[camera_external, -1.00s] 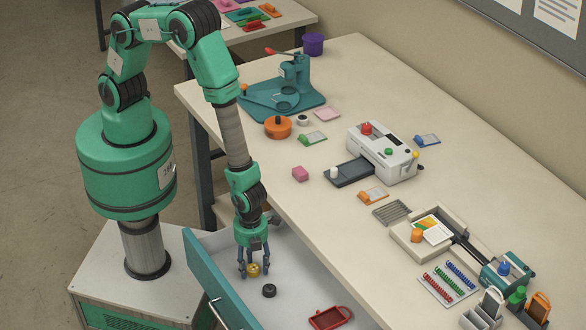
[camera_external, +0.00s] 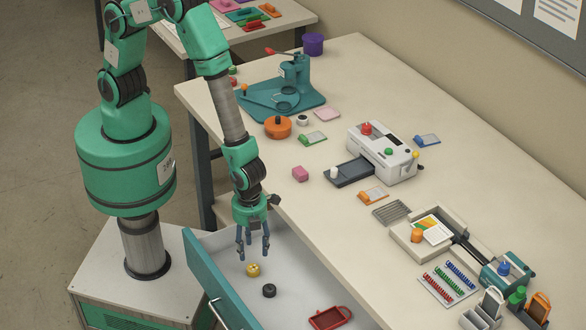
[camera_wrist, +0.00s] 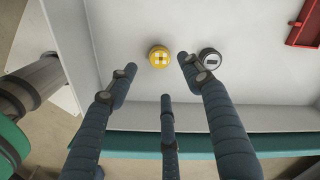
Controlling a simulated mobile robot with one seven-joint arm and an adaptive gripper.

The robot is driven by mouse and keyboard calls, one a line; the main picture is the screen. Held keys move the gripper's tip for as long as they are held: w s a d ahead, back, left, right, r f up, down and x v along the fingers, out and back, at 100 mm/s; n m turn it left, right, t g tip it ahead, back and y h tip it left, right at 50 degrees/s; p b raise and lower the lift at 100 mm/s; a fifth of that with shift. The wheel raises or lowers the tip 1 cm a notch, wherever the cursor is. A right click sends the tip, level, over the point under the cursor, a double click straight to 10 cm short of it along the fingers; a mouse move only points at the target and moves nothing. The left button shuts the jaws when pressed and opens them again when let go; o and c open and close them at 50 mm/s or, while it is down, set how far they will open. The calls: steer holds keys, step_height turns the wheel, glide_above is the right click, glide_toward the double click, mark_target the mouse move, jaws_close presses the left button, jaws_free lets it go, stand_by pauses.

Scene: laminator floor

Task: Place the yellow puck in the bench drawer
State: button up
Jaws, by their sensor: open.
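The yellow puck (camera_external: 253,270) lies on the floor of the open bench drawer (camera_external: 290,270), beside a black puck. In the wrist view the yellow puck (camera_wrist: 158,57) shows whole, just beyond my fingertips, with a light pattern on its top. My gripper (camera_external: 252,254) is open and empty, above the yellow puck and apart from it. In the wrist view my gripper (camera_wrist: 160,85) has its fingers spread, with nothing between them.
The black puck (camera_external: 269,290) and a red tray-like piece (camera_external: 329,318) also lie in the drawer. The teal drawer front (camera_external: 218,280) stands on the left. The bench top (camera_external: 330,230) above the drawer holds a white laminator (camera_external: 385,152) and small parts.

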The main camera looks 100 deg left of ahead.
steer(key=shift+r+p, duration=0.3)
steer(key=shift+r, duration=1.8)
steer(key=shift+r, duration=0.1)
steer(key=a+r+n+t, duration=0.1)
steer(key=a+r+n, duration=0.4)
steer(key=r, duration=0.9)
steer(key=a+r+n+t, duration=0.25)
steer(key=a+r, duration=0.35)
steer(key=r, duration=0.9)
steer(key=s+a+r+n+t, duration=0.1)
steer(key=s+a+r+n, duration=0.4)
steer(key=s+r, duration=0.4)
steer(key=s+a+r+n+t, duration=0.1)
steer(key=s+a+r+n, duration=0.4)
steer(key=s+a+r, duration=0.3)
steer(key=s+r, duration=0.1)
steer(key=s, duration=0.1)
steer(key=shift+s+r, duration=0.25)
steer(key=shift+s, duration=0.1)
